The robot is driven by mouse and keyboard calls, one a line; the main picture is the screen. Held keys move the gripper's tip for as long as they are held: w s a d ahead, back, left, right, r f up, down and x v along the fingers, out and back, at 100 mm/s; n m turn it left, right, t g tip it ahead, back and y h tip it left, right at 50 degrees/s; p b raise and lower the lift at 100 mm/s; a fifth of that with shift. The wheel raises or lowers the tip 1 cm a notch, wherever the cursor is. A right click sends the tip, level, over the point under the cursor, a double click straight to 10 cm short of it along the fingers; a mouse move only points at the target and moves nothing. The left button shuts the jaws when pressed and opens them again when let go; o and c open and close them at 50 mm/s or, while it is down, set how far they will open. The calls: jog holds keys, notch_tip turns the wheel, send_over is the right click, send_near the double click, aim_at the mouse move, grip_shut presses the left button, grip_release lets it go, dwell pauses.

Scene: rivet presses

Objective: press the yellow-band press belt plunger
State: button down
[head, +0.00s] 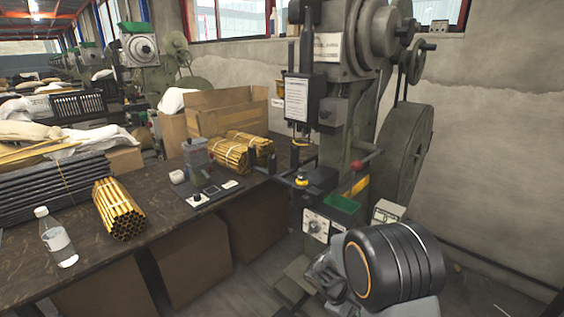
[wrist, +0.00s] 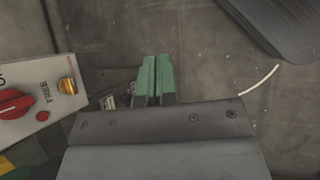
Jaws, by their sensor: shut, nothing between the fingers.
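My gripper (wrist: 157,78) shows in the wrist view with its two green fingertips shut together and nothing between them. A pale panel (wrist: 25,75) lies to its left, with a red knob (wrist: 14,103), a small red button (wrist: 42,116) and a brass plunger-like part (wrist: 67,85) beside the lettering FREE. The fingertips are right of the brass part and apart from it. I cannot tell surely which part is the belt plunger.
The workbench (head: 160,215) at left holds rod bundles and a bottle (head: 57,238). Floor is open at right.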

jog(key=s+a+r+m+t+y+p, duration=0.1)
jog(key=r+p, duration=0.4)
jog(key=r, duration=0.6)
jog(key=s+a+r+m+t+y+p, duration=0.2)
jog(key=s+r+m+t+y+p, duration=0.1)
jog(key=r, duration=0.9)
jog(key=s+a+r+m+t+y+p, duration=0.1)
jog(key=s+r+m+y+p, duration=0.2)
jog(key=s+r+p, duration=0.3)
notch_tip(320, 180, up, 6)
jog(key=shift+s+a+f+m+t+p, duration=0.2)
jog(key=shift+m+t+p, duration=0.3)
jog(key=shift+m, duration=0.4)
